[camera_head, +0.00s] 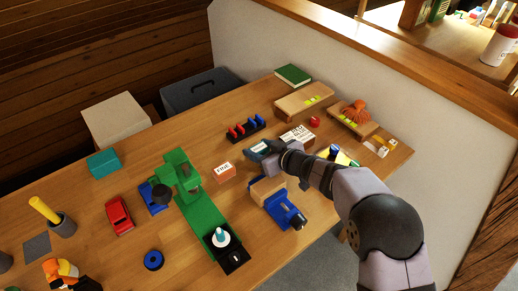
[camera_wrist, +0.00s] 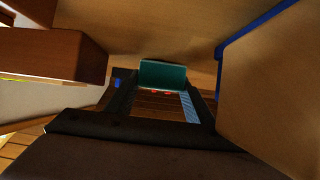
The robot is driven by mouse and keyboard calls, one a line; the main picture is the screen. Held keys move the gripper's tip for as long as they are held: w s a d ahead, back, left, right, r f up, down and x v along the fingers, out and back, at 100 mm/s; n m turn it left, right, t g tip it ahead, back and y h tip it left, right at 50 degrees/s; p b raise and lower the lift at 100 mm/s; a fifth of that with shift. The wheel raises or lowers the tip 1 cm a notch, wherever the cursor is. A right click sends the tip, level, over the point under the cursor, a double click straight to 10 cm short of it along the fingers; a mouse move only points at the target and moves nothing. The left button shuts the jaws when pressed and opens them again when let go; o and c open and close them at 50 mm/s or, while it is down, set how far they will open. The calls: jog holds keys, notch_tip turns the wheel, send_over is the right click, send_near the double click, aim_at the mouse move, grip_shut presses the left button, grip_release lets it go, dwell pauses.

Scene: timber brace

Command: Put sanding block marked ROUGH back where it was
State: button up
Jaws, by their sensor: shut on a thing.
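My gripper (camera_head: 270,149) is shut on a teal block with a pale label (camera_head: 258,146), above or at the table right of its middle. I cannot read the label at this size, nor tell whether the block touches the table. In the wrist view a teal block (camera_wrist: 162,75) shows between the finger ends. An orange-brown block marked FINE (camera_head: 223,172) lies to the left of my gripper. A brown block with a white printed label (camera_head: 297,136) lies just behind and right of my gripper; its text is unclear.
A blue vise (camera_head: 287,213) with wooden jaw faces stands just in front of my gripper. A rack of red and blue pieces (camera_head: 246,129) stands behind it. A green machine (camera_head: 187,180) is to the left.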

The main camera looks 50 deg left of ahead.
jog(key=o, duration=1.1)
jog(key=shift+f, duration=0.1)
jog(key=shift+c, duration=0.2)
jog(key=shift+d+r, duration=0.45)
jog(key=shift+d, duration=0.1)
jog(key=v, duration=1)
jog(key=shift+d+r, duration=0.15)
jog(key=shift+d, duration=0.2)
